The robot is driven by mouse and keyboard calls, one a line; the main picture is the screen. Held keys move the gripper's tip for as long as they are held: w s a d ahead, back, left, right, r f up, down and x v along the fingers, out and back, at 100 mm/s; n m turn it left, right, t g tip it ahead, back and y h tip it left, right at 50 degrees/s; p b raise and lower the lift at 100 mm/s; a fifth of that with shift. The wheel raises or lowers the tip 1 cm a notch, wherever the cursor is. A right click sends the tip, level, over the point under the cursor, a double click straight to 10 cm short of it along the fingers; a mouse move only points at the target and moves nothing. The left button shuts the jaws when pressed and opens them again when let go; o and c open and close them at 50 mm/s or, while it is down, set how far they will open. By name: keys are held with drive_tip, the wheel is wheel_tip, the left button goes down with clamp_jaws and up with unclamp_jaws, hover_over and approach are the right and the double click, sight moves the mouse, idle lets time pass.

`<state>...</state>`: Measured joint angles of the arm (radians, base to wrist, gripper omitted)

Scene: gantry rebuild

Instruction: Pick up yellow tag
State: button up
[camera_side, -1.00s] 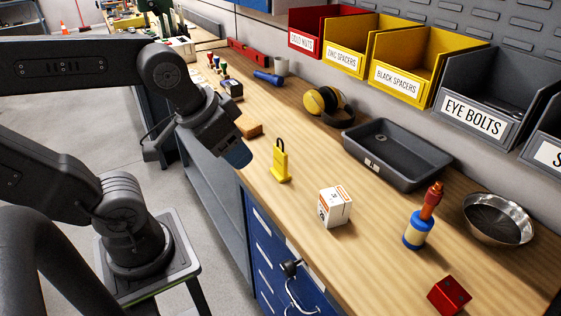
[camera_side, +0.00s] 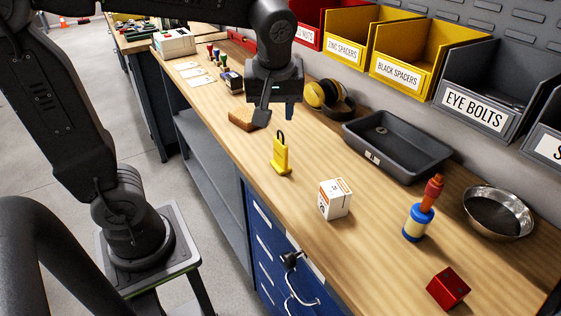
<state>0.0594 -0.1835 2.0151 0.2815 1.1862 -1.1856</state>
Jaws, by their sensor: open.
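The yellow tag (camera_side: 281,158) stands upright on the wooden bench, left of the white box, with a dark loop at its top. My gripper (camera_side: 276,117) points down above and behind the tag, apart from it. Its jaws are open, with a dark finger on the left and a bluish finger on the right, and nothing shows between them.
A white box (camera_side: 335,199), a blue and orange bottle-like item (camera_side: 417,222) and a red cube (camera_side: 448,289) stand to the right. A grey tray (camera_side: 372,161), earmuffs (camera_side: 322,95) and a brown block (camera_side: 241,120) are near. A metal bowl (camera_side: 498,229) sits far right.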

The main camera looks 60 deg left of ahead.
sight(283, 136)
drive_tip(key=w+a+f+n+g+y, duration=0.1)
drive_tip(key=w+f+n+g+y, duration=0.1)
drive_tip(key=w+n, duration=0.35)
drive_tip(key=shift+h, duration=0.3)
drive_tip(key=x, duration=1.3)
drive_tip(key=shift+a, duration=0.35)
clamp_jaws()
